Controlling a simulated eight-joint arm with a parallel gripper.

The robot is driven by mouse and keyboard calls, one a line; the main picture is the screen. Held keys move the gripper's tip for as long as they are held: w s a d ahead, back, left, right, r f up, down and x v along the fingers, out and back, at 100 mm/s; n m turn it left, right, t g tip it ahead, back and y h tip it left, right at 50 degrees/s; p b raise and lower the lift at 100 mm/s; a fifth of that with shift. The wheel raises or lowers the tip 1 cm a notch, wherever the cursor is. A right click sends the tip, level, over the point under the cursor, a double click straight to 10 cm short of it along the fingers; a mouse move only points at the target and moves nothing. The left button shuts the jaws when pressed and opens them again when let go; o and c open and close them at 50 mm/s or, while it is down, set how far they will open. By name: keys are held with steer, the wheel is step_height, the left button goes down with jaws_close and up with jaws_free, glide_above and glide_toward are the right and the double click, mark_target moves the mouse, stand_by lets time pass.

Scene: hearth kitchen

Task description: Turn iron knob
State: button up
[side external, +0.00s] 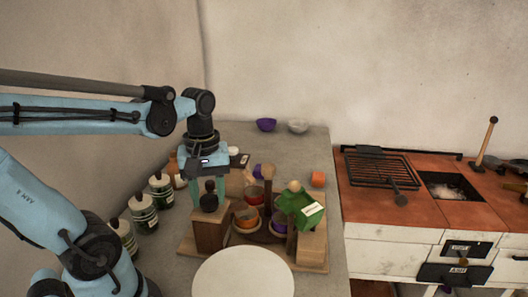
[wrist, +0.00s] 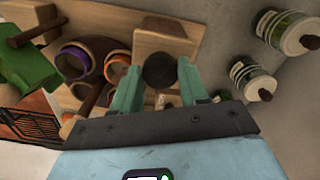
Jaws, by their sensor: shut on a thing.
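The iron knob (side external: 209,202) is dark and rounded, on top of a wooden block (side external: 210,232) at the left end of a wooden stand. In the wrist view the knob (wrist: 160,70) is a dark disc between the two teal fingertips. My gripper (side external: 207,190) points down over the block with a finger on each side of the knob, shut on it. In the wrist view my gripper (wrist: 160,76) shows from behind. The fingers hide part of the knob's sides, and any turn of it cannot be read.
Coloured cups (side external: 247,217) and a green piece with a white label (side external: 301,211) sit on the stand right of the block. Several jars (side external: 143,213) stand to the left. A round white board (side external: 243,275) lies in front. The stove (side external: 425,190) is at the right.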

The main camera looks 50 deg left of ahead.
steer(key=m, duration=1.3)
steer(key=shift+a, duration=0.1)
steer(key=shift+m, duration=2.3)
steer(key=o, duration=1.1)
steer(key=shift+c, duration=0.2)
